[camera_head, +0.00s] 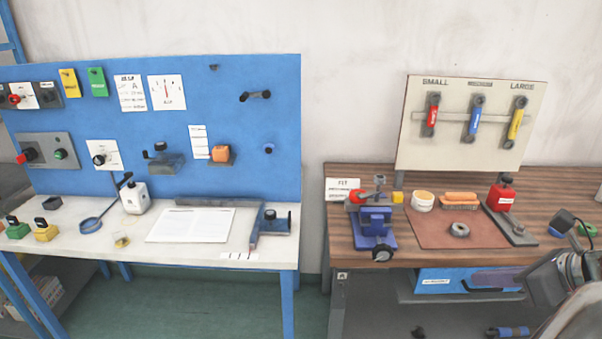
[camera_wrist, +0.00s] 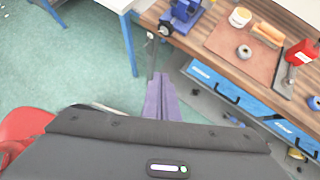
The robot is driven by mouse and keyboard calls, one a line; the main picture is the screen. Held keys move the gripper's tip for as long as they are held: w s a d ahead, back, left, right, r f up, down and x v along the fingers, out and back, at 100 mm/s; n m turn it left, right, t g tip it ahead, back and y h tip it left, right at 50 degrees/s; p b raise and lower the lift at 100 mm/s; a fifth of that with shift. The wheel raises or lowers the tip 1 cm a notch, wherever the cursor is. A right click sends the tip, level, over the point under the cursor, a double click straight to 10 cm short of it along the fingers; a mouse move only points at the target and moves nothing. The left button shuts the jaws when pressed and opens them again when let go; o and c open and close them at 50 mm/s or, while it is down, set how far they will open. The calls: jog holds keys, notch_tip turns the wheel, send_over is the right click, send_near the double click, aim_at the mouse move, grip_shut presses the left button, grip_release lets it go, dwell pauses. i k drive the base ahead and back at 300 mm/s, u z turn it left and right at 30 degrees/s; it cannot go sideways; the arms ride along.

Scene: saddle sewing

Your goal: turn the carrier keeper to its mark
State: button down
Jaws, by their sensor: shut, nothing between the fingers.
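No part is clearly labelled as the carrier keeper, and I cannot tell its mark at this size. A blue bench device (camera_head: 375,222) stands at the front left of the wooden bench. It has a red knob (camera_head: 355,196), a yellow block (camera_head: 397,198) and a dark round knob (camera_head: 382,254) low at its front. The device also shows at the top of the wrist view (camera_wrist: 182,14).
A brown mat (camera_head: 420,233) holds a grey ring (camera_head: 459,230), with a cream cup (camera_head: 422,201) and a red bottle (camera_head: 501,194) nearby. A tool board (camera_head: 470,150) stands behind. A blue panel bench (camera_head: 190,120) is at left. Green floor between benches is clear.

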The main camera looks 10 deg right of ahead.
aim_at(379, 179)
jog(key=u, duration=0.05)
jog(key=i, duration=1)
jog(key=z, duration=0.05)
